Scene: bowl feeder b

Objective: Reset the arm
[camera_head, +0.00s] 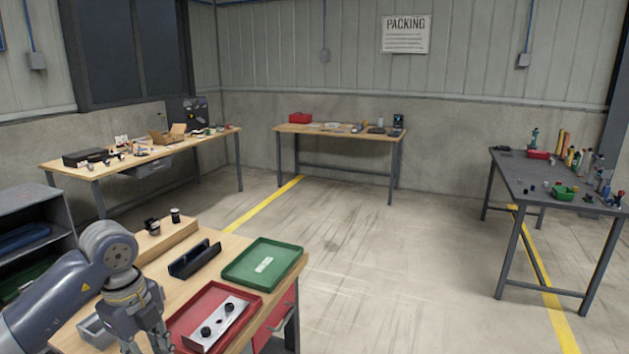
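My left arm comes in from the left, with its bent joint over the near wooden table (203,250). My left gripper (148,343) points down at the table's front left, beside the red tray. Its fingertips run to the bottom edge of the picture, so their opening is unclear. I see nothing held in it. My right arm and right gripper are out of view.
A red tray (252,309) holds a light plate with two black knobs. A green tray (290,252) holds a small white piece. A dark blue holder (195,259) and a grey bin (97,331) stand nearby.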

